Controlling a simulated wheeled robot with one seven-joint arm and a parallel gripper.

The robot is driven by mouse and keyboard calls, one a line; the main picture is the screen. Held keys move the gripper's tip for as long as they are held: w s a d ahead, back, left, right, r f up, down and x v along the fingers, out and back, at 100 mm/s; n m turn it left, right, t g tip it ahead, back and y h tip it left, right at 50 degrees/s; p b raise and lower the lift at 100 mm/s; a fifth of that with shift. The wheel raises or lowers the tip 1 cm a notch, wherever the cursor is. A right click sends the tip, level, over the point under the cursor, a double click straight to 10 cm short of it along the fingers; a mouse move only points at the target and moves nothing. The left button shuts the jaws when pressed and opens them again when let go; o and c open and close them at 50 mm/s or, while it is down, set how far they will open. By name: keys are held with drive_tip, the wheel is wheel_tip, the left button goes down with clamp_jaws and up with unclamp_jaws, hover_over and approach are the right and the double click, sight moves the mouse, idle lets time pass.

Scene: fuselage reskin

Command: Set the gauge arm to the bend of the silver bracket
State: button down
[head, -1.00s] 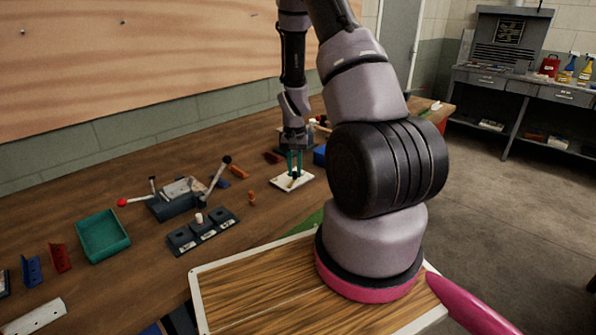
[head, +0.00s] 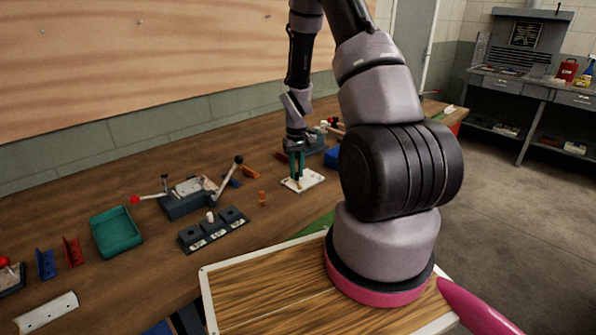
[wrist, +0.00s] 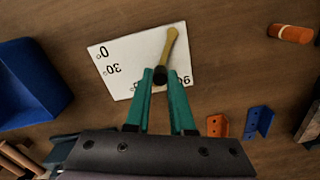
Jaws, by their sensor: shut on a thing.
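The gauge is a white plate (wrist: 118,70) marked 0, 30 and 90, lying on the bench; it also shows in the head view (head: 312,178). In the head view my gripper (head: 297,166) is over the plate. A silver piece with holes (head: 48,313), apparently the silver bracket, lies at the front left.
A blue bin (wrist: 30,80) stands left of the gauge in the wrist view. Orange (wrist: 217,126) and blue (wrist: 258,122) brackets lie close at its right. A teal tray (head: 116,232), a clamp fixture (head: 188,198) and a dark block (head: 212,232) occupy the bench's left.

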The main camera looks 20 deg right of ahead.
sight(297, 173)
idle(0.4)
drive_tip(key=c, duration=0.8)
unclamp_jaws()
drive_tip(key=shift+o, duration=0.2)
drive_tip(key=shift+r, duration=0.1)
wheel_tip(297, 173, up, 11)
